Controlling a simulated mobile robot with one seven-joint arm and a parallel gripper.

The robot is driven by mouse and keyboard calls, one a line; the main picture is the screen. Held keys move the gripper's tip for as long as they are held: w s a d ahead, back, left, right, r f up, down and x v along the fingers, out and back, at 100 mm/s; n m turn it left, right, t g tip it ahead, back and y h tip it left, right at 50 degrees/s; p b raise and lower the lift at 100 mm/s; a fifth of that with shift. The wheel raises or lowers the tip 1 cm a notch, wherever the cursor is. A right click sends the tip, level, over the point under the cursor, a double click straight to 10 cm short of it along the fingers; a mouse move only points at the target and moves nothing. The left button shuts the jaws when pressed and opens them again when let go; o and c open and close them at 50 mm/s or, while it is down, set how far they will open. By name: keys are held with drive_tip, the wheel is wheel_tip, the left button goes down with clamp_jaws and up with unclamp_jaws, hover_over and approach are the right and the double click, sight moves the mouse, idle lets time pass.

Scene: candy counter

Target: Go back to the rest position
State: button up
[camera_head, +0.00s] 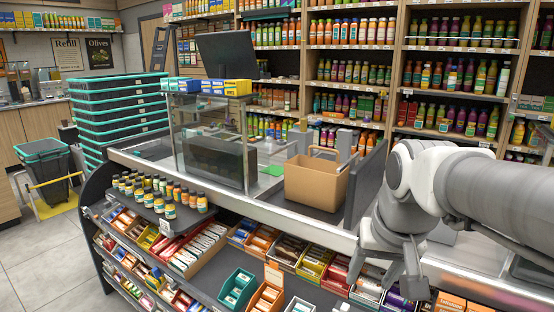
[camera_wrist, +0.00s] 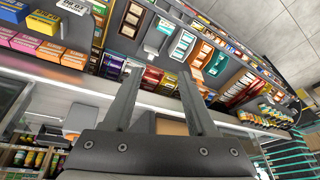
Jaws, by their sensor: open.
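My gripper (camera_head: 384,275) hangs at the right of the head view, in front of the counter (camera_head: 322,232) and above the racks of small packets. In the wrist view my gripper (camera_wrist: 160,88) shows two grey fingers spread apart with nothing between them. The candy rack (camera_wrist: 165,45) lies beyond the fingertips. A brown basket with a handle (camera_head: 316,184) stands on the counter, to the left of my arm.
Several small bottles (camera_head: 160,192) stand on the counter's left shelf. Stacked teal-edged crates (camera_head: 118,105) are behind it. A monitor (camera_head: 227,55) and a glass case (camera_head: 215,140) rise at the counter's back. Free floor (camera_head: 45,255) shows at lower left.

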drive_tip(key=s+a+f+n+t, duration=0.1)
drive_tip(key=s+f+n+t, duration=0.1)
drive_tip(key=s, duration=0.7)
wheel_tip(320, 180, up, 12)
drive_tip(key=p, duration=1.2)
drive_tip(key=shift+s, duration=0.15)
